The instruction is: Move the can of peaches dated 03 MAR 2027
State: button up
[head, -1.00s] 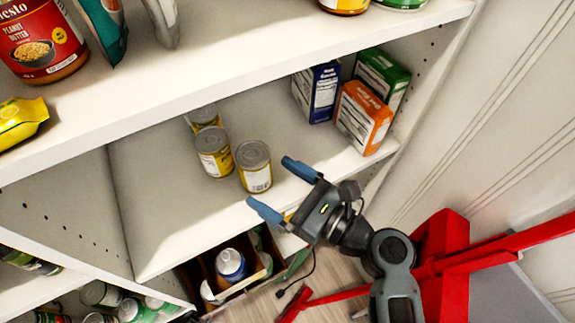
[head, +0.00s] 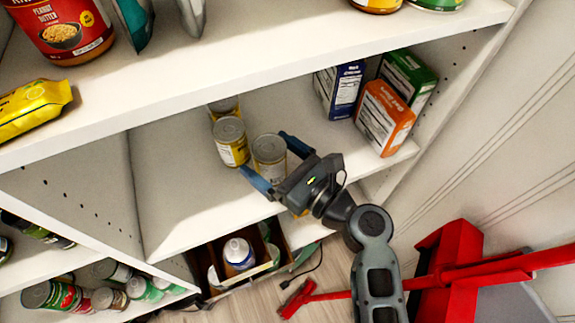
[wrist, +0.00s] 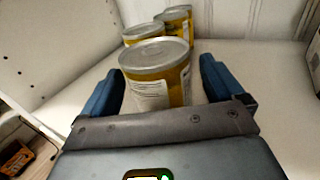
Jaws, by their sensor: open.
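Several yellow-labelled cans with silver lids stand in a row on the middle shelf. The front can (head: 269,155) is nearest the shelf edge; in the wrist view it (wrist: 158,75) stands upright between my gripper's fingers, with a gap on each side. A second can (head: 231,142) is behind it, and another can (head: 223,107) is farther back, partly hidden by the shelf above. My gripper (head: 275,160) is open with its blue fingers either side of the front can. No date is readable on any can, so I cannot tell which is dated 03 MAR 2027.
Blue, orange (head: 384,117) and green boxes stand at the shelf's right end. The upper shelf (head: 300,65) overhangs the cans. A box with a white bottle (head: 238,254) is below. The shelf's left part is clear.

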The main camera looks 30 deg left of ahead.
jog(key=shift+x, duration=1.05)
jog(key=shift+c, duration=0.3)
jog(key=c, duration=1.2)
